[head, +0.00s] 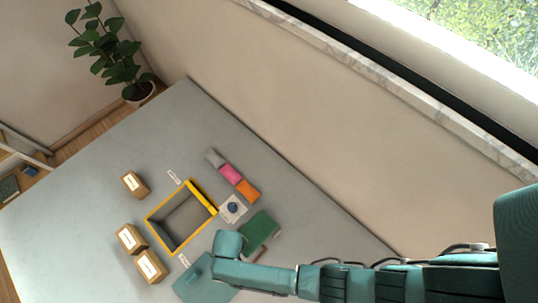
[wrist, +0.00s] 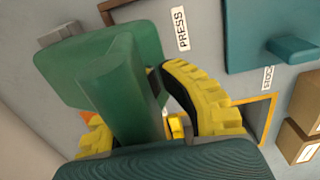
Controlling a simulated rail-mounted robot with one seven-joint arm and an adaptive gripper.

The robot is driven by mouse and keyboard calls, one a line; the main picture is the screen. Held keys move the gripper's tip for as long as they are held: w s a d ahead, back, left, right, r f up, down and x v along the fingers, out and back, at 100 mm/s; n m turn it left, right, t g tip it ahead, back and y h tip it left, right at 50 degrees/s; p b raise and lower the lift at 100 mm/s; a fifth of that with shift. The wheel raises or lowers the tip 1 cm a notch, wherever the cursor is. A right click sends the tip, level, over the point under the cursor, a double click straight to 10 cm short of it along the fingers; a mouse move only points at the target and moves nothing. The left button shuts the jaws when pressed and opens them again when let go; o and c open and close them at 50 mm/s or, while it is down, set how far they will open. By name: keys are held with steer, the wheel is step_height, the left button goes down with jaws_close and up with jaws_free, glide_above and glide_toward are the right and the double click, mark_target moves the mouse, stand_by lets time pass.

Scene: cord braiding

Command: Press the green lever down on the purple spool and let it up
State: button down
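A green upright handle (wrist: 128,90), perhaps the lever, stands on a green plate (wrist: 70,62) in the wrist view. The green plate also shows in the head view (head: 260,232). My gripper (wrist: 148,100) has yellow ribbed fingers with dark pads. One finger is close along the right side of the handle; the other is partly hidden behind its left side. Whether they touch or squeeze it I cannot tell. A label reading PRESS (wrist: 182,28) lies beside the green plate. I cannot make out a purple spool in either view.
A teal plate with a knob (wrist: 268,35) lies near the green plate. A yellow-rimmed open box (head: 163,231) stands between cardboard boxes (head: 131,240) and a white pad with a blue disc (head: 233,208). A grey, pink and orange block row (head: 231,174) is behind. The table's left is clear.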

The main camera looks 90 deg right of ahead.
steer(key=shift+a+f, duration=0.15)
steer(key=shift+f, duration=0.4)
steer(key=shift+s+b, duration=0.1)
steer(key=shift+b, duration=0.2)
steer(key=c, duration=0.6)
jaws_free()
steer(key=shift+f, duration=0.1)
steer(key=shift+c, duration=0.2)
